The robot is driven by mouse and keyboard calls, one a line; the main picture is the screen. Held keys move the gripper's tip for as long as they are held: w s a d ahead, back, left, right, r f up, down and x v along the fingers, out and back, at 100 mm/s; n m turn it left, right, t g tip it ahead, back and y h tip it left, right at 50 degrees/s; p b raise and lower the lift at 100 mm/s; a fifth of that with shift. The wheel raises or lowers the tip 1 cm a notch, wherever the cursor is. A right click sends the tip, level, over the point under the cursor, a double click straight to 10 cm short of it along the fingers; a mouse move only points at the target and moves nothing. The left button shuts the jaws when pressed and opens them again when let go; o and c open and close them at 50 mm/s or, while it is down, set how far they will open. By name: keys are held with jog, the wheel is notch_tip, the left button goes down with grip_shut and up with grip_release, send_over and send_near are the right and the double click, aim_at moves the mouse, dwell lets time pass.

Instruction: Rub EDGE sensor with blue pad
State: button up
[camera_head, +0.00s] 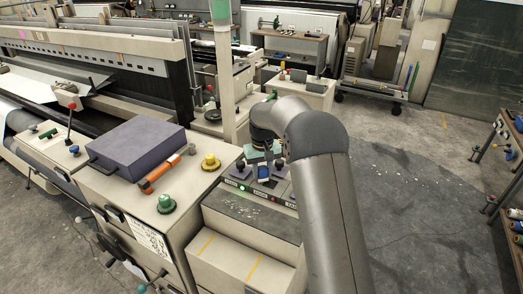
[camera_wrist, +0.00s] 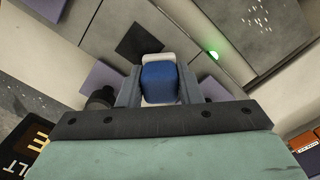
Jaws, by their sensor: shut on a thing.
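My gripper (camera_head: 263,166) is over the small sensor panel (camera_head: 284,190) on top of the loom's beige box, pointing down. In the wrist view, my gripper (camera_wrist: 158,88) is shut on a blue pad (camera_wrist: 158,80), with a whitish part showing just beyond it. The panel's front strip has small labels and a lit green lamp (camera_head: 243,187); the lamp also shows in the wrist view (camera_wrist: 213,54). The labels are too small to read surely, so I cannot tell which plate is the EDGE sensor. Whether the pad touches a surface is hidden.
Left of the panel, a purple case (camera_head: 134,148), an orange-handled tool (camera_head: 160,174), a yellow knob (camera_head: 210,162) and a green knob (camera_head: 166,203) sit on a cabinet. Purple plates (camera_wrist: 102,76) lie around the gripper. The floor at right is open.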

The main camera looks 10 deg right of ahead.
notch_tip(320, 180, up, 3)
jog(key=shift+p, duration=0.45)
jog(key=shift+r+p, duration=1.25)
jog(key=shift+r, duration=0.95)
